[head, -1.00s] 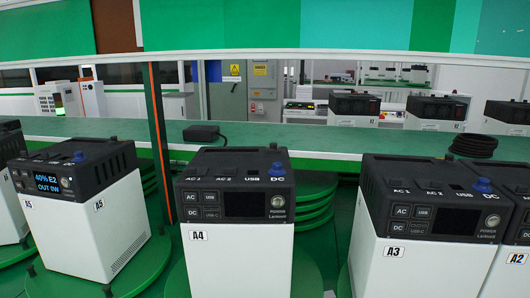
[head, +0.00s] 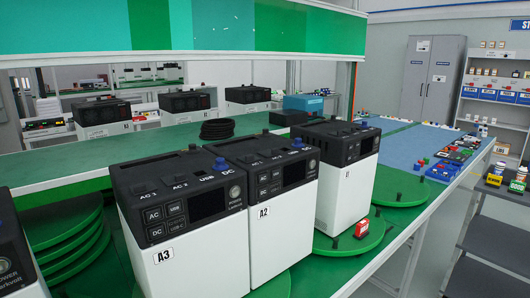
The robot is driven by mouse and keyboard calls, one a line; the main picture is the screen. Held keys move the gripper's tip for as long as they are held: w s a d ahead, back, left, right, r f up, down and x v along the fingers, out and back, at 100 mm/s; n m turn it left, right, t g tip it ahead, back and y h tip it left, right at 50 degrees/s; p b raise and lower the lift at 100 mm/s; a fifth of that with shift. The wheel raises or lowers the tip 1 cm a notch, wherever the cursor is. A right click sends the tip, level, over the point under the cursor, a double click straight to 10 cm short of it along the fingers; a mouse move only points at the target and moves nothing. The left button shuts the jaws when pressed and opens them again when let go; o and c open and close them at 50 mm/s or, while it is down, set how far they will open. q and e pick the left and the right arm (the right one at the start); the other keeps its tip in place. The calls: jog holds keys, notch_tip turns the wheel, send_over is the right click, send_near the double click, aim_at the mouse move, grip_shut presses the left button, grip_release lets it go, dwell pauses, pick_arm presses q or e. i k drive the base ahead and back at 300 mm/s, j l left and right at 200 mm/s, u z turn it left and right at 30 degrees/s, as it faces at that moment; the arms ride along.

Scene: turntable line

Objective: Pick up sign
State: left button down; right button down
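No gripper of mine shows in the head view. I cannot make out for sure which thing is the sign. A small red block-like object (head: 361,228) with a pale face sits on a green turntable disc (head: 338,244) in front of the right-hand power unit; its marking is too small to read. Black-and-white power units stand in a row: the A3 unit (head: 172,268), the A2 unit (head: 264,215) and a further unit (head: 345,185) with its label not readable.
A green shelf (head: 160,137) behind holds a black cable coil (head: 217,129) and a teal box (head: 304,102). A blue mat (head: 412,150) at right carries small coloured parts (head: 458,155). A grey cabinet (head: 433,85) and a shelf rack (head: 492,112) stand at the back right.

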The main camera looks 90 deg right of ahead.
aim_at(492, 181)
jog(key=z, duration=4.55)
